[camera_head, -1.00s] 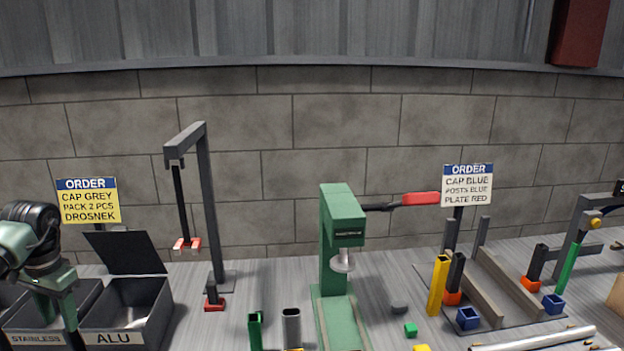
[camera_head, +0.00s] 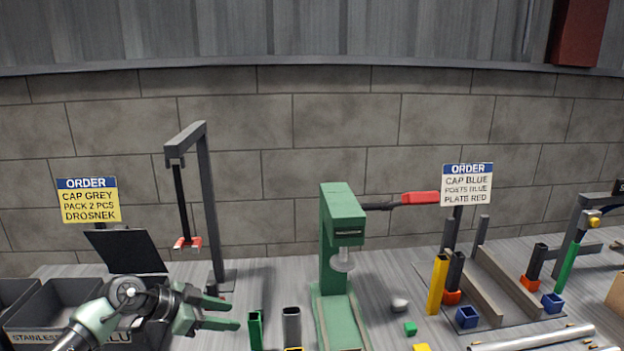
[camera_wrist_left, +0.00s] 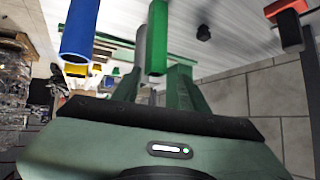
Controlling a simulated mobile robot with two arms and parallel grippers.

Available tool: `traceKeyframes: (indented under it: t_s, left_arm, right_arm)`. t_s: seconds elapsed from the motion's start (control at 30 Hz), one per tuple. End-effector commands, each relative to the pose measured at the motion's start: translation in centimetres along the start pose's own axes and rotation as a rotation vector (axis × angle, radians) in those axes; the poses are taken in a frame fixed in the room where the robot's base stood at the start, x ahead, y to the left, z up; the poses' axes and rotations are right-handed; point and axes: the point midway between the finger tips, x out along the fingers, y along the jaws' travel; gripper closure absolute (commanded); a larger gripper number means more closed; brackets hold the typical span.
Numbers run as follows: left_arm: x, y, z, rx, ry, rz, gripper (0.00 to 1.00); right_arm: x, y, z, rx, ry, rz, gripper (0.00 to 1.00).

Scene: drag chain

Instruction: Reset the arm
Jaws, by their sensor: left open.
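My left arm comes in from the lower left in the head view. Its green gripper (camera_head: 230,313) points right, with the two fingers apart and nothing between them. It is in front of the ALU bin and left of the green square tube (camera_head: 255,330). In the left wrist view the gripper's fingers (camera_wrist_left: 180,88) show beyond the wrist body, with a green tube (camera_wrist_left: 157,40) near them. My right gripper is in neither view.
A green press (camera_head: 343,240) with a red-handled lever stands mid-bench. A grey tube (camera_head: 291,328) stands left of it. A grey gallows stand (camera_head: 213,200) rises behind my gripper. Dark bins (camera_head: 55,300) are at left. Yellow (camera_head: 437,285) and dark posts stand at right.

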Motion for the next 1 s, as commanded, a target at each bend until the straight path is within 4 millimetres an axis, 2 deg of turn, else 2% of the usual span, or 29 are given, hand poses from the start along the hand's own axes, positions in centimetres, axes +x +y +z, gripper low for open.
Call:
traceKeyframes:
  t_s: [0.03, 0.1, 0.2, 0.27, 0.33, 0.37, 0.47, 0.57, 0.6, 0.67, 0.7, 0.8, 0.9, 1.0]
  left_arm:
    - [1.9, 2.7, -2.6, 0.047, 0.149, 0.007, 0.56]
    - [2.8, 5.3, -6.8, 0.094, 0.371, -0.043, 0.56]
    - [1.8, 7.2, -10.9, 0.088, 0.626, -0.192, 0.56]
    - [0.5, 7.4, -11.9, 0.044, 0.729, -0.315, 0.56]
    - [-1.3, 7.1, -11.7, -0.037, 0.794, -0.475, 0.56]
    - [-2.1, 6.8, -11.1, -0.079, 0.800, -0.547, 0.56]
    - [-4.1, 6.3, -6.9, -0.245, 0.733, -0.765, 0.56]
    - [-5.3, 7.2, -0.5, -0.420, 0.542, -0.923, 0.56]
    - [-5.5, 8.2, 2.5, -0.486, 0.438, -0.958, 0.56]
    - [-5.8, 10.4, 6.6, -0.570, 0.277, -0.978, 0.56]
    - [-5.9, 12.0, 9.0, -0.616, 0.174, -0.973, 0.56]
    - [-6.1, 16.6, 13.8, -0.693, -0.055, -0.915, 0.56]
    - [-6.4, 20.6, 16.7, -0.733, -0.218, -0.836, 0.56]
    - [-6.8, 24.1, 18.6, -0.754, -0.338, -0.754, 0.56]
  right_arm:
    - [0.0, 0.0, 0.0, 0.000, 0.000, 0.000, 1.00]
    - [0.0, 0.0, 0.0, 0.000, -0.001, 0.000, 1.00]
    - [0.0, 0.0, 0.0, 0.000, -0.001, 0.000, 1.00]
    - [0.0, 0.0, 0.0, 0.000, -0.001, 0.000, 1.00]
    - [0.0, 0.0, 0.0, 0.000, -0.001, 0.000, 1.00]
    - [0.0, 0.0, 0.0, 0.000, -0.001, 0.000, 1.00]
    - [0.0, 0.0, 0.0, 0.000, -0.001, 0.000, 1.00]
    - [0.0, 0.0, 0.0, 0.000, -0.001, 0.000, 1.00]
    - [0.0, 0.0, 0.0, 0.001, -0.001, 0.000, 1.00]
    - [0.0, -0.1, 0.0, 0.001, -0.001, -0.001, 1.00]
    - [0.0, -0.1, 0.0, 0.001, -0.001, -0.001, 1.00]
    - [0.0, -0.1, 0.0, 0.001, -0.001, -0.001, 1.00]
    - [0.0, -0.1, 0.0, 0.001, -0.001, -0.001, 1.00]
    - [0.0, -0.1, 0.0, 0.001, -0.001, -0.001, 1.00]
